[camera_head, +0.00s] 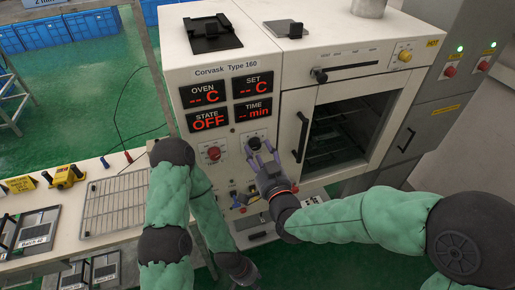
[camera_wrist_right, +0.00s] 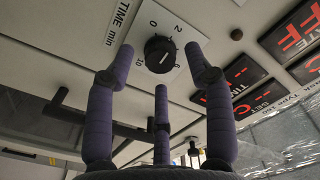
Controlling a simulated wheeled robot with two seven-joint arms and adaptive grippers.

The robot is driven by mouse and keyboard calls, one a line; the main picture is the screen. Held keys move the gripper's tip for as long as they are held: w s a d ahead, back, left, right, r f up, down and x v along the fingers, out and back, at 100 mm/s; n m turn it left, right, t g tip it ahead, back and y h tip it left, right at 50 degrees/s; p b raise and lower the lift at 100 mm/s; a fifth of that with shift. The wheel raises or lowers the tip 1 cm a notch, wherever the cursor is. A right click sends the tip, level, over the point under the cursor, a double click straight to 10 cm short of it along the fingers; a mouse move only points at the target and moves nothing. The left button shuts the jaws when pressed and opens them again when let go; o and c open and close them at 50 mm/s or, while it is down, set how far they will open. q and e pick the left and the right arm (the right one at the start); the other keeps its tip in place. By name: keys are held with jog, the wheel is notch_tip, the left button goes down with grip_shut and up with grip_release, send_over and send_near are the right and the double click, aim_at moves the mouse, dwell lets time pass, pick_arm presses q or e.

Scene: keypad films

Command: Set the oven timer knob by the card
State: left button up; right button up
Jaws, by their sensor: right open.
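The timer knob (camera_head: 254,143) is a small black dial on the oven front, below the TIME display (camera_head: 252,109), which reads "-- min". In the right wrist view the knob (camera_wrist_right: 159,53) sits on a white scale plate marked TIME min, with 0, 2 and 10 readable. My right gripper (camera_head: 262,161) is open just in front of the knob. Its three purple fingers (camera_wrist_right: 160,80) are spread around and below the knob in the wrist view, apparently not closed on it. My left arm hangs at centre left; its fingers do not show. No timer card is readable.
The oven (camera_head: 225,70) shows STATE OFF. A red knob (camera_head: 213,153) is left of the timer knob, and the door handle (camera_head: 302,135) is close at its right. A wire rack (camera_head: 115,203) and framed films (camera_head: 35,228) lie on the left bench.

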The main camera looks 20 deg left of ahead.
jog(key=shift+x, duration=1)
grip_shut()
jog(key=shift+f+m+b, duration=0.1)
jog(key=shift+m+b, duration=0.5)
jog(key=shift+b, duration=0.45)
grip_release()
